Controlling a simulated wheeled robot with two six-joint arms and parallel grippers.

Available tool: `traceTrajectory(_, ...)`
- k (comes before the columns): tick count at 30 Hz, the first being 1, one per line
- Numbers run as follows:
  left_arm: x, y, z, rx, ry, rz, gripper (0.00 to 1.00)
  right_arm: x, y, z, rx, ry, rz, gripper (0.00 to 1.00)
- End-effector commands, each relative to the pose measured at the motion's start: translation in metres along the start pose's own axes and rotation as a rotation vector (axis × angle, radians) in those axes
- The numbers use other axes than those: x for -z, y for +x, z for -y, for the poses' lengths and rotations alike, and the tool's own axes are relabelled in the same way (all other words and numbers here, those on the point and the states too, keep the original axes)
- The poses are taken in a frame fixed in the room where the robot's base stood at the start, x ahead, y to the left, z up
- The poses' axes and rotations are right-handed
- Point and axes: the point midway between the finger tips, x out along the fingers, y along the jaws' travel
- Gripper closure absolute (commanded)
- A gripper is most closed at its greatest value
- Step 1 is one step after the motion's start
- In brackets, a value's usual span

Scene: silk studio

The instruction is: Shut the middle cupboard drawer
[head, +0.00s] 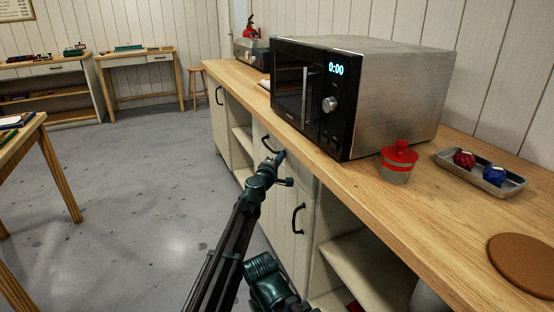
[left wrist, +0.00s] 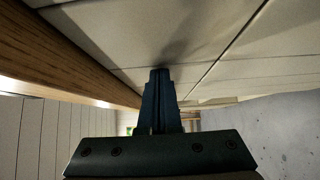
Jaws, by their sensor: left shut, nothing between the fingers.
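The middle cupboard drawer (head: 262,136) is a pale wooden front with a dark curved handle, just under the counter edge. My left gripper (head: 281,157) is shut and empty, with its tips at the drawer front just right of the handle. In the left wrist view the shut fingers (left wrist: 159,75) point at a pale panel (left wrist: 150,35) and look very close to or touching it. The drawer looks about flush with the cupboard, but I cannot tell whether a small gap is left. My right gripper is out of view.
The wooden counter (head: 345,180) runs above the drawer, carrying a microwave (head: 390,95), a red-lidded jar (head: 398,163) and a tray (head: 447,156) with two small objects. A cupboard door (head: 290,235) with a dark handle is below. The grey floor (head: 140,180) at left is clear.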

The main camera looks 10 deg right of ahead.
Motion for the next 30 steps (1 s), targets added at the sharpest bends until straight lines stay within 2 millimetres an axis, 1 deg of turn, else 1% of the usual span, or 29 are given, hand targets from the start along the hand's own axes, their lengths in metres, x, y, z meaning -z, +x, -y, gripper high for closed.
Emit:
traceTrajectory(20, -0.005, 0.004, 0.000, 0.000, -0.001, 0.008, 1.00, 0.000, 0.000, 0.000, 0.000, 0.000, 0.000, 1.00)
traceTrajectory(26, 0.003, -0.006, 0.000, 0.000, -0.001, 0.006, 1.00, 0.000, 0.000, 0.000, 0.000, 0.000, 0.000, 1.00)
traceTrajectory(30, 0.016, -0.021, 0.000, -0.001, -0.001, 0.000, 1.00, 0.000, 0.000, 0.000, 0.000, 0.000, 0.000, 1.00)
